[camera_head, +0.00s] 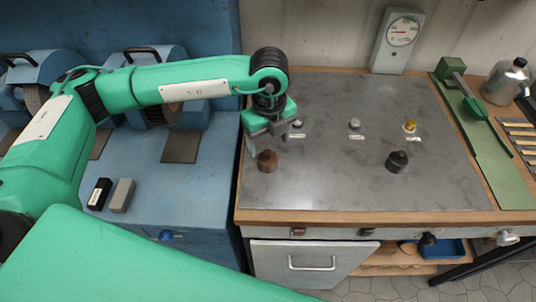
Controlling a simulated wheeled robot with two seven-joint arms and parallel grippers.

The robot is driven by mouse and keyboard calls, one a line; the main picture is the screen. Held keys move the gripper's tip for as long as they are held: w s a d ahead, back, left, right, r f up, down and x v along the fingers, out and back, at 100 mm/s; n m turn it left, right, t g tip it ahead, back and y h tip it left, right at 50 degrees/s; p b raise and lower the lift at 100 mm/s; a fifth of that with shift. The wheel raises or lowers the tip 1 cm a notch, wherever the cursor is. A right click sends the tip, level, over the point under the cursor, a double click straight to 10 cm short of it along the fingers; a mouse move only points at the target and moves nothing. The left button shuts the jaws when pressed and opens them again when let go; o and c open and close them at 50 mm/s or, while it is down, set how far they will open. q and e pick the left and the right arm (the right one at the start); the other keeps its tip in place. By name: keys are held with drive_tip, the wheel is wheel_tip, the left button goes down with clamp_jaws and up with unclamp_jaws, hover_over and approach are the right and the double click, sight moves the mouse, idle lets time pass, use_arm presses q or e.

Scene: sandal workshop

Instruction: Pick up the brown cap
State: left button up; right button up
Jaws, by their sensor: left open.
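The brown cap (267,161) stands on the grey metal tabletop (330,180), near its left edge. My left gripper (262,136) is just above and behind it, pointing down, with its jaws open. The fingertips partly show and seem apart from the cap, though the exact gap is hard to tell. A black cap (397,161) stands on the same top, to the right. My right gripper is not in this view.
Small labelled fittings (355,124) stand in a row behind the caps, one of them yellow (410,126). A dial gauge (402,32) stands at the back wall. A green lever tool (470,105) and a metal bottle (507,80) are on the right. The middle of the top is clear.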

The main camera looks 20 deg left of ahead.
sight(268, 153)
use_arm(q)
drive_tip(key=shift+w+f, duration=0.1)
drive_tip(key=shift+f, duration=0.95)
drive_tip(key=shift+f+p, duration=0.5)
drive_tip(key=shift+f, duration=0.05)
wheel_tip(268, 153, down, 4)
drive_tip(key=shift+a+r+p, duration=0.1)
drive_tip(key=shift+r+p, duration=0.1)
drive_tip(key=shift+p, duration=0.5)
drive_tip(key=shift+f, duration=0.35)
drive_tip(key=c, duration=0.8)
drive_tip(key=shift+c, duration=1.2)
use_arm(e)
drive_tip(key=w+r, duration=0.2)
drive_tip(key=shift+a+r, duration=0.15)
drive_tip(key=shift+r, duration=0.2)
